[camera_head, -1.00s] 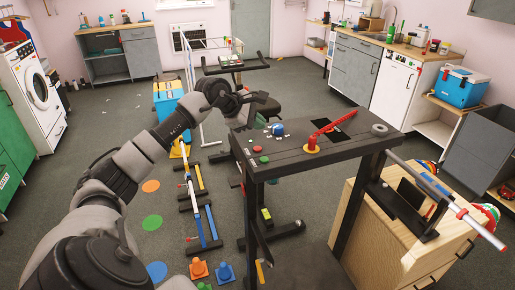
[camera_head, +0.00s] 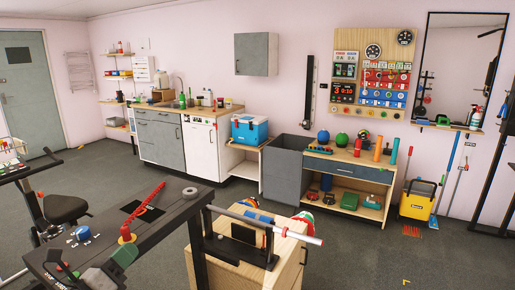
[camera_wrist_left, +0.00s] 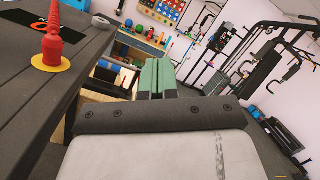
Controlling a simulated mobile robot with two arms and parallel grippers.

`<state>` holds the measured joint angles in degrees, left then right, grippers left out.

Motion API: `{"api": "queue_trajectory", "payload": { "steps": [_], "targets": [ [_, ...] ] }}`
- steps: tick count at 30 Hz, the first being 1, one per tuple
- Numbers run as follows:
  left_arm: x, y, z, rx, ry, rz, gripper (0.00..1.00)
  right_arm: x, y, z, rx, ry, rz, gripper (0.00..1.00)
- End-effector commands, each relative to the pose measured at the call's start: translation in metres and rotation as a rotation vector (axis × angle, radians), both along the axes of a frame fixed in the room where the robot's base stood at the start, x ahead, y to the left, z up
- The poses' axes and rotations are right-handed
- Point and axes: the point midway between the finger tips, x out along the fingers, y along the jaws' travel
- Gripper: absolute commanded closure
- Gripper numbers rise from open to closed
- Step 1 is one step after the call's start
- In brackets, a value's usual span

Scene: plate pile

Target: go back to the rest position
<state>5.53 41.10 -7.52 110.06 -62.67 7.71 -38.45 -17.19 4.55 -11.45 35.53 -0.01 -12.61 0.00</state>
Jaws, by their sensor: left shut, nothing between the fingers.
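My left gripper (camera_head: 124,257) shows at the lower left of the head view, its green fingers beside the dark table (camera_head: 160,240). In the left wrist view the two green fingers (camera_wrist_left: 158,76) are together, shut and empty. The red arm-like piece on a yellow base (camera_head: 128,234) is on the table just beyond the gripper. It also shows in the left wrist view (camera_wrist_left: 51,42), left of the fingers. I cannot tell whether the gripper touches the table. My right gripper is in neither view.
A blue knob (camera_head: 83,233) is on the tabletop.

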Motion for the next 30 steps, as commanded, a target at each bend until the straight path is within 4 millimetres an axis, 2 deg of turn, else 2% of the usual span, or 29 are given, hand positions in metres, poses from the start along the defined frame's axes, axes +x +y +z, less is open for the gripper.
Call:
{"api": "queue_trajectory", "payload": {
  "steps": [3,8,11,15,18,21,24,30],
  "targets": [
    [-0.018,0.0,-0.018,-0.389,0.108,0.11,1.0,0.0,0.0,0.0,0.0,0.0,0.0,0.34],
    [-0.047,0.009,-0.058,-0.883,0.296,0.3,1.0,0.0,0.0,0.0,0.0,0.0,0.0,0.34],
    [-0.073,0.011,-0.093,-1.169,0.436,0.443,1.0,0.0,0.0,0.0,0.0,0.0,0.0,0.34],
    [-0.122,0.002,-0.146,-1.531,0.653,0.682,1.0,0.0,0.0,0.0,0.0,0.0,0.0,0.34],
    [-0.161,-0.011,-0.176,-1.73,0.801,0.857,1.0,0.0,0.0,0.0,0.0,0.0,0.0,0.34],
    [-0.196,-0.027,-0.196,-1.867,0.928,1.013,1.0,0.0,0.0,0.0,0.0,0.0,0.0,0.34],
    [-0.228,-0.042,-0.209,-1.963,1.038,1.153,1.0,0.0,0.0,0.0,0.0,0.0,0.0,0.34],
    [-0.286,-0.072,-0.219,-2.085,1.233,1.41,1.0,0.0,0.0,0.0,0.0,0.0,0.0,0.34]
  ]
}}
